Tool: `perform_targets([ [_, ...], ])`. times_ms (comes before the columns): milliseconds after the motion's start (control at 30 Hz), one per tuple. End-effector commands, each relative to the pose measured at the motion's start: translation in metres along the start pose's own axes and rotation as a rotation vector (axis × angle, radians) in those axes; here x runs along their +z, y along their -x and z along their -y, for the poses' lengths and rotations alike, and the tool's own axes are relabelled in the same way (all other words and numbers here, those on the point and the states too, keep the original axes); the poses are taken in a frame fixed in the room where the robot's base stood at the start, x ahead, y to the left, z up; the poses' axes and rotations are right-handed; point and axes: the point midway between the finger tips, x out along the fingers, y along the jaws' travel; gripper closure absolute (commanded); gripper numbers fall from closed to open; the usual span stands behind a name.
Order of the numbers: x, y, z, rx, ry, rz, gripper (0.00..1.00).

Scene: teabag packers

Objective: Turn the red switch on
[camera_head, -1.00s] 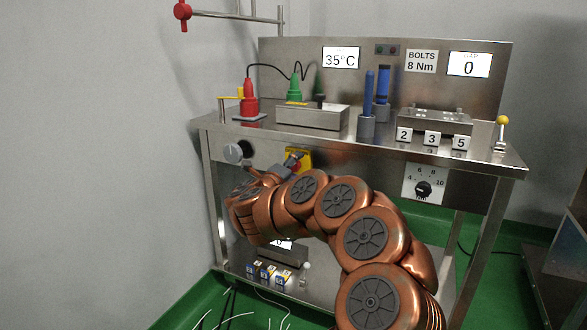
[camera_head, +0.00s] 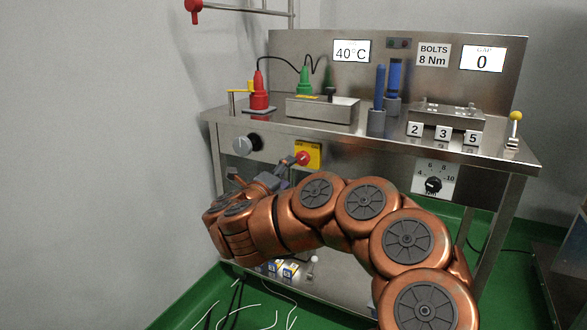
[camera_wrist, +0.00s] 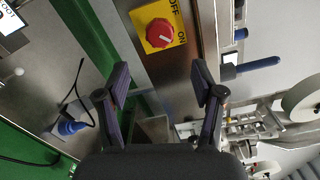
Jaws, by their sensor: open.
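The red switch (camera_head: 303,158) is a round red knob on a yellow plate (camera_head: 315,147) on the front panel of the steel bench. In the wrist view the red switch (camera_wrist: 160,33) shows with OFF and ON printed on its plate; I cannot tell for sure which word its mark points to. My gripper (camera_wrist: 161,79) is open and empty, its two fingers apart. The knob appears beyond and between the fingertips, not clasped. In the head view my gripper (camera_head: 279,174) is just left of and below the switch.
A round grey knob (camera_head: 243,145) is left of the switch, and a black dial (camera_head: 433,185) is right. On the benchtop (camera_head: 390,140) stand red and green plugs, blue-handled tools and a yellow-tipped lever (camera_head: 514,125). Cables lie on the green floor below.

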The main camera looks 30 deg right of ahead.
Motion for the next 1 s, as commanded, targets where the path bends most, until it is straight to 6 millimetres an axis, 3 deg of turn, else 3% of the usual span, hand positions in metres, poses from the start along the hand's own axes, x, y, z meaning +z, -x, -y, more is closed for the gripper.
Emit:
perform_targets([
  [233,0.000,0.019,0.000,-0.001,0.001,0.000,0.33],
  [767,0.000,0.020,0.000,-0.001,0.001,0.000,0.33],
  [867,0.008,0.021,0.009,0.004,0.003,0.026,0.33],
  [1000,0.046,0.031,0.044,0.027,0.019,0.159,0.33],
])
